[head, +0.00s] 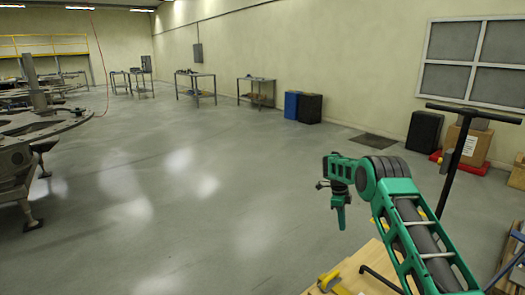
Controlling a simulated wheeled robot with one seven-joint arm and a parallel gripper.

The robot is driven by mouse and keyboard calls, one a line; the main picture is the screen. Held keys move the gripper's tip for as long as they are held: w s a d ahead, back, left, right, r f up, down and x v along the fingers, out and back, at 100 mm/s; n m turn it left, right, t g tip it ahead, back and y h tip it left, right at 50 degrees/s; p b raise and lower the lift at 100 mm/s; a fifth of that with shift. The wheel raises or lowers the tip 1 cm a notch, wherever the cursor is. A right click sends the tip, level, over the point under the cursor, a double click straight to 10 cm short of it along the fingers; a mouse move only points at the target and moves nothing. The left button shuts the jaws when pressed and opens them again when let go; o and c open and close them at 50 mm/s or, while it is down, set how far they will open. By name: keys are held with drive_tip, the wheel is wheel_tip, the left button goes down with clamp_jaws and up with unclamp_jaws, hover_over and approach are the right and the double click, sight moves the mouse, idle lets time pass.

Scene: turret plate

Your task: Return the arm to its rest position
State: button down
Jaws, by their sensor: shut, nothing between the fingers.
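My green and black arm comes in from the lower right in the head view. It bends at a dark ribbed joint, and its end points down. My gripper (340,217) hangs below the wrist, over open grey floor. It is shut, with nothing visible held in it. The fingertips are small in this view. My gripper touches no object.
Light wood surfaces with a yellow item (329,281) lie below my arm. A black T-shaped handle (462,150) stands at the right, near cardboard boxes (470,146). A large round metal structure (45,122) is at the left. The middle floor is clear.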

drive_tip(key=s+d+r+n, duration=0.2)
drive_tip(key=s+d+r, duration=0.25)
drive_tip(key=r, duration=0.45)
drive_tip(key=s+d+r+n, duration=0.3)
drive_tip(key=s+r, duration=0.3)
drive_tip(key=r, duration=0.2)
drive_tip(key=s+d+r+n, duration=0.2)
drive_tip(key=s+r, duration=0.3)
drive_tip(key=s, duration=0.2)
drive_tip(key=s+d+r+n, duration=0.2)
drive_tip(key=s+r, duration=0.2)
drive_tip(key=s, duration=0.3)
drive_tip(key=s+r+n+y, duration=0.1)
drive_tip(key=s+r+n, duration=0.25)
drive_tip(key=s, duration=1.65)
drive_tip(key=s+a+f+n, duration=0.2)
drive_tip(key=s, duration=0.6)
drive_tip(key=s+a+f+n+t+y, duration=0.1)
drive_tip(key=s+a+f+n, duration=0.2)
drive_tip(key=s, duration=0.5)
